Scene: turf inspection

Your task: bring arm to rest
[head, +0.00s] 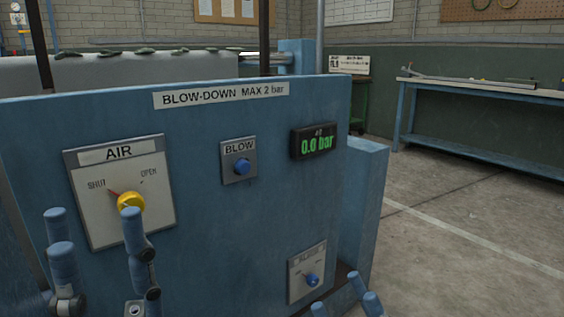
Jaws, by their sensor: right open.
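My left gripper (96,232) is at the lower left of the head view, in front of the blue panel. Its blue fingers stand upright and well apart, with nothing seen between them. One finger overlaps the bottom of the yellow AIR knob (129,201); I cannot tell whether they touch. My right gripper (343,297) shows only as fingertips at the bottom edge, right of the middle. They are spread apart and hold nothing that I see; the rest of it is out of the picture.
The blue panel (215,235) fills the left and middle. Its AIR pointer is toward SHUT. It carries a blue BLOW button (242,166), a display (314,142) reading 0.0 bar, and a small blue knob (312,280). A workbench (480,91) stands back right; the floor before it is clear.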

